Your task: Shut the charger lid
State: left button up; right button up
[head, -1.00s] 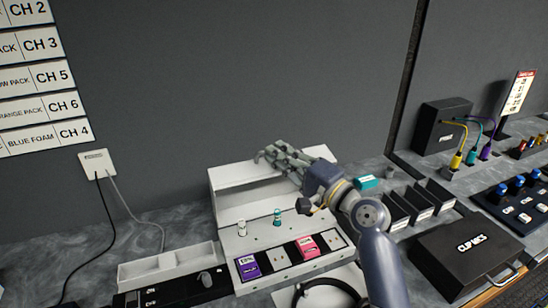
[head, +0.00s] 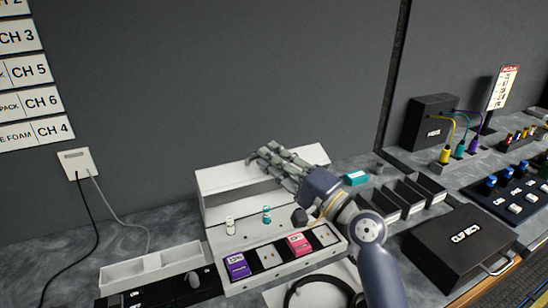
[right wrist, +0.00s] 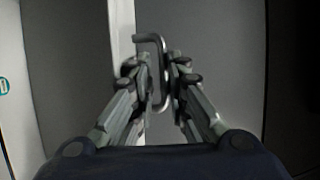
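The white charger (head: 216,270) stands on the counter, with its lid (head: 222,180) raised at the back. A purple pack (head: 237,266) and a pink pack (head: 300,244) sit in its front slots; a white-capped and a teal small item stand behind them. My right gripper (head: 268,160) is at the lid's upper edge, right of its middle. In the right wrist view a bent metal handle (right wrist: 152,38) runs between the fingers (right wrist: 162,75), which are drawn close around it and look closed on it. Firm contact on both sides is hard to see. My left gripper is out of view.
A white tray (head: 118,280) lies left of the charger. Black bins (head: 412,202), a teal block (head: 356,178) and a black case (head: 462,245) stand to the right. A headphone-like black ring (head: 292,296) lies in front.

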jog(key=shift+d+f, duration=0.1)
jog(key=v, duration=1.1)
jog(key=shift+s+d, duration=0.2)
jog(key=shift+s, duration=0.1)
jog(key=shift+f, duration=0.1)
